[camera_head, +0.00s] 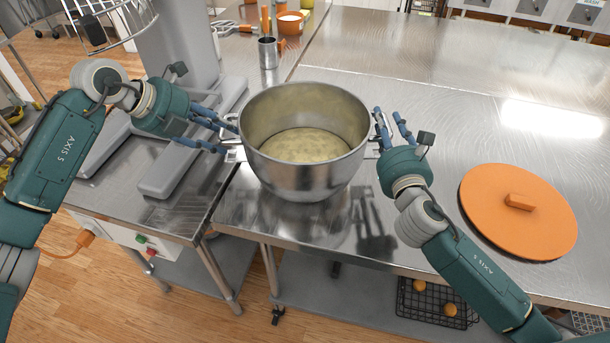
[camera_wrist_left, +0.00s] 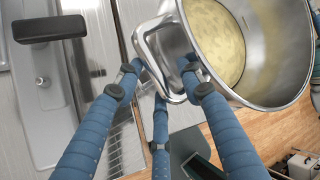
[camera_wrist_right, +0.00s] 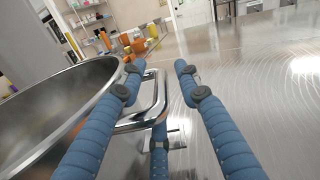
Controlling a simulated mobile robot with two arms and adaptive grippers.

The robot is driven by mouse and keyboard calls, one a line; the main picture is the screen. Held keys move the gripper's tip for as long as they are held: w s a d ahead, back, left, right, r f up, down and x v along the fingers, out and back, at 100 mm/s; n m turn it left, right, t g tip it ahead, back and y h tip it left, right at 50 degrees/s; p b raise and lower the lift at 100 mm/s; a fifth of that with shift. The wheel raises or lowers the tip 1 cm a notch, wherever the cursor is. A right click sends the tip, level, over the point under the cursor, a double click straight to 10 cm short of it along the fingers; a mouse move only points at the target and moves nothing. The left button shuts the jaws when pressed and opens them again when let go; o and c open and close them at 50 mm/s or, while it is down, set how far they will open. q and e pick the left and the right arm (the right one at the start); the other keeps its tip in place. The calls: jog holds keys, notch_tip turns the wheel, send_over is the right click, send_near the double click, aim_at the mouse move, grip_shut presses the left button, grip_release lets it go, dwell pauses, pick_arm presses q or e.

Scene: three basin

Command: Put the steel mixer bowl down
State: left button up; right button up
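The steel mixer bowl (camera_head: 307,178) stands upright near the front edge of the steel table, with pale yellow batter (camera_head: 304,146) inside. It appears to rest on the table top. My left gripper (camera_head: 225,137) is open, its fingers spread around the bowl's left handle. In the left wrist view this handle (camera_wrist_left: 146,50) lies between the fingers. My right gripper (camera_head: 391,128) is open beside the bowl's right side. In the right wrist view the right handle (camera_wrist_right: 157,103) lies between its spread fingers, with a gap to the right finger.
An orange round lid (camera_head: 490,222) lies on the table (camera_head: 420,90) at the right. A metal cup (camera_head: 268,53) and orange pot (camera_head: 290,23) stand at the back. A grey mixer stand (camera_head: 190,140) is at left. The table's middle and back right are clear.

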jog(key=shift+s, duration=0.1)
pick_arm(q)
jog(key=v, duration=1.2)
pick_arm(e)
jog(key=s, duration=1.1)
jog(key=shift+s+a, duration=0.25)
jog(key=shift+s, duration=0.15)
